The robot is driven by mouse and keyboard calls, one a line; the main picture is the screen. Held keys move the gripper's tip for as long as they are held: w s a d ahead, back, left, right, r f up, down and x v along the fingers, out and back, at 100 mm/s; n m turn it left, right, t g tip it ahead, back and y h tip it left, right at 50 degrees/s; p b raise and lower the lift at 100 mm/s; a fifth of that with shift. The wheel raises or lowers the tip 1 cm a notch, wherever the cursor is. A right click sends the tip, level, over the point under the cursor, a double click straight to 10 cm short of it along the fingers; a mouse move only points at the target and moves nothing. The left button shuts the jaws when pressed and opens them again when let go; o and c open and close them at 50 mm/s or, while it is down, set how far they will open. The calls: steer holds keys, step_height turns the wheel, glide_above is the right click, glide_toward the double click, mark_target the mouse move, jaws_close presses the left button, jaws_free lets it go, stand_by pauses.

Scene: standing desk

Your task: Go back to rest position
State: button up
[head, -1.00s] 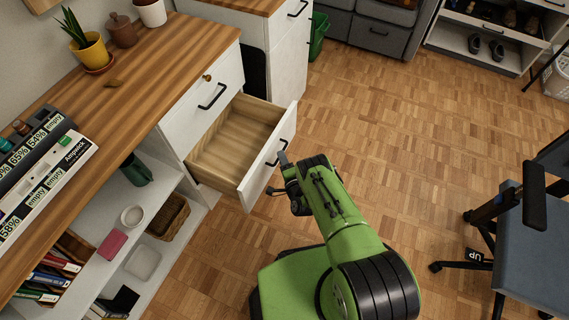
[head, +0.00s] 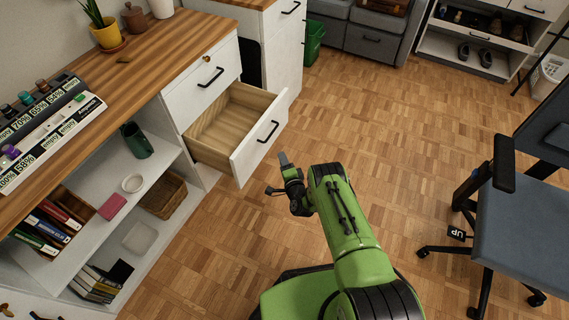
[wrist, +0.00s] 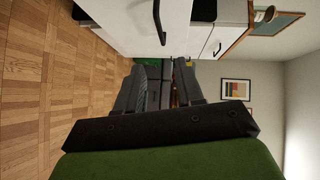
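My green arm reaches forward in the head view, with my gripper (head: 277,175) at its end over the wood floor. The two fingers are spread with nothing between them; the gap also shows in the wrist view (wrist: 160,88). The white desk drawer (head: 252,152) stands pulled out, and its visible inside is bare wood. My gripper is just right of the drawer front and apart from its black handle (head: 268,131). In the wrist view a white front with a black handle (wrist: 158,22) shows at the top.
The desk (head: 140,60) and its open shelves with books and bowls fill the left side. A blue-grey office chair (head: 520,230) stands at the right. A grey storage unit (head: 372,42) and a shoe shelf (head: 463,52) are at the back. The floor (head: 390,130) between is clear.

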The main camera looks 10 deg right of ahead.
steer(key=w+a+r+n+g+y, duration=0.1)
steer(key=w+r+n+g, duration=0.2)
steer(key=r, duration=0.8)
steer(key=w+a+r+n+y, duration=0.1)
steer(key=w+a+r+n, duration=0.2)
steer(key=r, duration=0.8)
steer(key=s+d+r+n+g, duration=0.2)
steer(key=s+r+n, duration=0.15)
steer(key=r, duration=0.55)
steer(key=s+d+r+n+g+h, duration=0.2)
steer(key=s+d+r+n+g, duration=0.15)
steer(key=s+r, duration=1.2)
steer(key=s+d+f+n+g+h, duration=0.1)
steer(key=s+d, duration=0.1)
steer(key=s, duration=1.1)
steer(key=s+d+f+n+g+h, duration=0.1)
steer(key=s+d, duration=0.2)
steer(key=s, duration=1)
step_height(320, 180, up, 17)
steer(key=s+p, duration=0.1)
steer(key=p, duration=1.6)
steer(key=shift+r+h+p, duration=0.2)
steer(key=shift+h+p, duration=0.1)
